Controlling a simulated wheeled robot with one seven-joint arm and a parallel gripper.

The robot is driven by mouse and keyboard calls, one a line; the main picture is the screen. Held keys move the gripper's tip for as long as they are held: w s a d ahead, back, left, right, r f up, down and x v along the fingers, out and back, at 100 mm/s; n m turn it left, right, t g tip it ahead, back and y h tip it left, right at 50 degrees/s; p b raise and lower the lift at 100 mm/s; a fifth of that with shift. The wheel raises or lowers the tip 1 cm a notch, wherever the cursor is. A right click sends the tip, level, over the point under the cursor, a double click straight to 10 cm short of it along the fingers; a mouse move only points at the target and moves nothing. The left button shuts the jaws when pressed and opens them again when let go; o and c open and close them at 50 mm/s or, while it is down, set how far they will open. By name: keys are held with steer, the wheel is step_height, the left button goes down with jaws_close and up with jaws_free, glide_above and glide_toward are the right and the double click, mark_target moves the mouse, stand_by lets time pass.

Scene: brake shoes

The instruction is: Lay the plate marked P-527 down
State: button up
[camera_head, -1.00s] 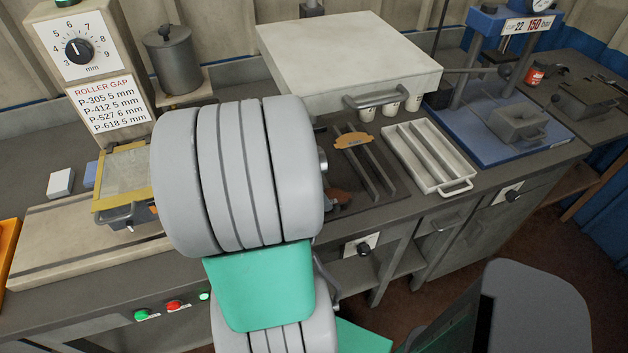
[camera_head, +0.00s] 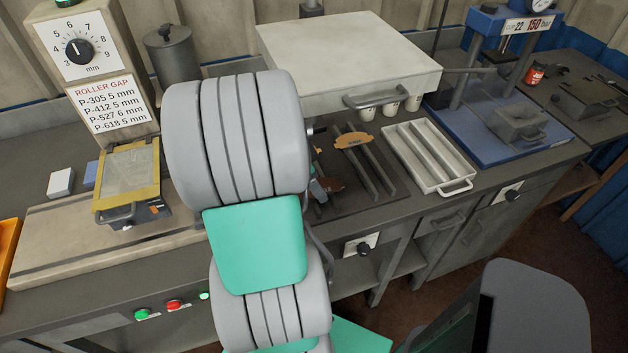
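A tan curved plate (camera_head: 353,140) lies across dark rails on the bench mat; any mark on it is too small to read. A darker brown piece (camera_head: 329,185) shows just right of my arm, partly hidden, and I cannot read a mark on it either. I cannot tell which piece is P-527. Only a small part of my gripper (camera_head: 318,190) seems to show, beside the brown piece. My arm hides the rest, so I cannot see whether its fingers are open or closed on anything.
A pale tray with long slots (camera_head: 428,157) stands right of the rails. A large pale box with a handle (camera_head: 348,60) is behind. A blue press (camera_head: 505,130) stands at right. A yellow-framed roller unit (camera_head: 128,180) and gap sign (camera_head: 107,103) are at left.

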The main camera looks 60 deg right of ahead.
steer(key=v, duration=1.2)
steer(key=w+a+n+t, duration=0.4)
steer(key=w+a+n, duration=0.7)
steer(key=a+n, duration=0.25)
steer(key=w+a+f+n+t+y, duration=0.1)
steer(key=a+f+n+t+y, duration=0.1)
steer(key=a+n, duration=1.1)
steer(key=a+y, duration=0.1)
steer(key=a, duration=0.7)
steer(key=shift+w+f+n+t, duration=0.15)
steer(key=shift+f+n+t, duration=0.15)
steer(key=shift+f+n, duration=0.1)
steer(key=shift+c, duration=0.4)
